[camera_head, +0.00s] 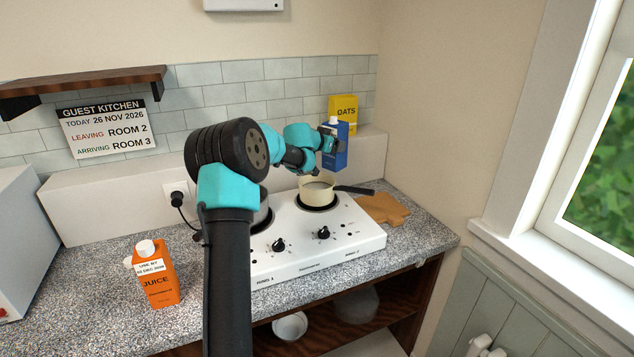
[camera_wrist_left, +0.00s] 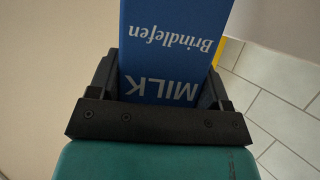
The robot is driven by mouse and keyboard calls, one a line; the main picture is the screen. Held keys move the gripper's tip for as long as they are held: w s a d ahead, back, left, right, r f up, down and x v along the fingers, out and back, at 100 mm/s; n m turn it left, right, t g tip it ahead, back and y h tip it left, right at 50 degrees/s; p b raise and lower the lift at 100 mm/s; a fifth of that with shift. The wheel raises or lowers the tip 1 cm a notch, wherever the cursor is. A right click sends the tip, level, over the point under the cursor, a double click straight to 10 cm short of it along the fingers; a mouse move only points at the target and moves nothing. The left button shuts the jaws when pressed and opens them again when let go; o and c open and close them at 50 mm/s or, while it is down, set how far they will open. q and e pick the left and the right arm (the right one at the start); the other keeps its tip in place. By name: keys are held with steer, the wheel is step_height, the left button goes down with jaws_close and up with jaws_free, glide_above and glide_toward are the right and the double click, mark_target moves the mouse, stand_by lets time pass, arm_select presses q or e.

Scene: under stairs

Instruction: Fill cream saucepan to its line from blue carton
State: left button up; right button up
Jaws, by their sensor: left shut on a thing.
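The blue milk carton (camera_head: 341,155), with a white cap, is held by my left gripper (camera_head: 328,145). It looks about upright, just behind and above the cream saucepan (camera_head: 314,196). In the left wrist view the carton (camera_wrist_left: 172,45) sits between the two fingers of the gripper (camera_wrist_left: 160,82), its "MILK" lettering upside down. The saucepan stands on the right burner of the white hob, its dark handle pointing right. Its fill line and the level inside are too small to tell. My right gripper is in neither view.
A yellow oats box (camera_head: 343,104) stands behind the carton on the back ledge. An orange juice carton (camera_head: 157,282) stands at the front left. The white hob (camera_head: 345,255) has knobs in front. A brown cloth or board (camera_head: 384,208) lies right of it. Another pot (camera_head: 263,216) is partly hidden by my arm.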

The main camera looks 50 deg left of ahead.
mark_target(333, 133)
arm_select(q)
steer(key=shift+r, duration=2)
steer(key=shift+d, duration=0.1)
